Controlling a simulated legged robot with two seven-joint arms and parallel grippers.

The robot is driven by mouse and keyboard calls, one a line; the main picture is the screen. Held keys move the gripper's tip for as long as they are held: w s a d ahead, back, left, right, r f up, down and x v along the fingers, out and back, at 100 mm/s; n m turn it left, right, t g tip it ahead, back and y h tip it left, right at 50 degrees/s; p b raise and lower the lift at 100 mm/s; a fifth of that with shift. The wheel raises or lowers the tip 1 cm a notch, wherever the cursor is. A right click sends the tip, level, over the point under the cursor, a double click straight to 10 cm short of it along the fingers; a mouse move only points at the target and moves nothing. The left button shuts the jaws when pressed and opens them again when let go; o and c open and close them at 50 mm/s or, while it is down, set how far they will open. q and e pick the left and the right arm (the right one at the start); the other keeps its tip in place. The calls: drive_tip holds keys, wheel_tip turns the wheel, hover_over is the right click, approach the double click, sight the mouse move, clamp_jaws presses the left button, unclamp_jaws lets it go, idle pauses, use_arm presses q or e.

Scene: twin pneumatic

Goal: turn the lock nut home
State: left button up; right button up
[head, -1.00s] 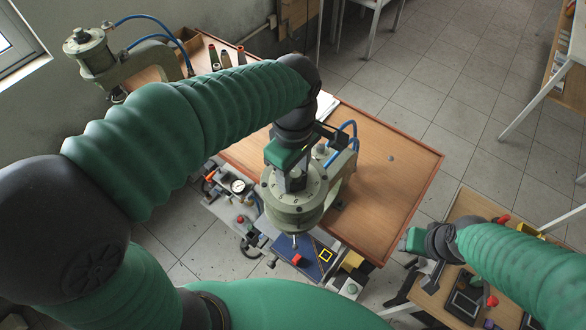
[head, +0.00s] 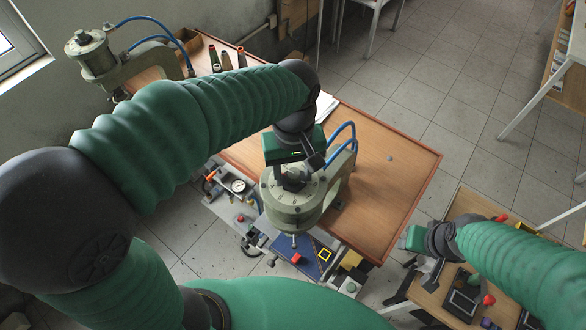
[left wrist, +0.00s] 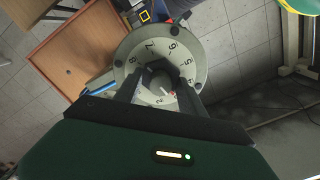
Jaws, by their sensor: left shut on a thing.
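The near press has a round grey-green cylinder head (head: 290,212) with a numbered dial on top. The dial also shows in the left wrist view (left wrist: 134,62). My left gripper (head: 291,182) points down onto the middle of this dial. The fingers and palm hide part of the nut and dial. My right gripper (head: 424,262) hangs at the right, away from the press; its jaws are unclear.
A second press (head: 92,52) with blue hoses stands at the back left. The wooden table (head: 385,195) is mostly bare right of the near press. A blue plate (head: 310,262) with a red part lies below the cylinder. A gauge (head: 238,186) sits left.

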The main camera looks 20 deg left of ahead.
use_arm(q)
drive_tip(key=shift+w+r+m, duration=0.1)
drive_tip(key=shift+m, duration=0.8)
drive_tip(key=shift+w+r+m, duration=0.1)
drive_tip(key=shift+m, duration=0.8)
drive_tip(key=shift+d, duration=0.1)
drive_tip(key=o, duration=1)
drive_tip(key=shift+s, duration=0.1)
drive_tip(key=o, duration=0.4)
drive_tip(key=shift+s+f, duration=0.1)
drive_tip(key=shift+c, duration=0.2)
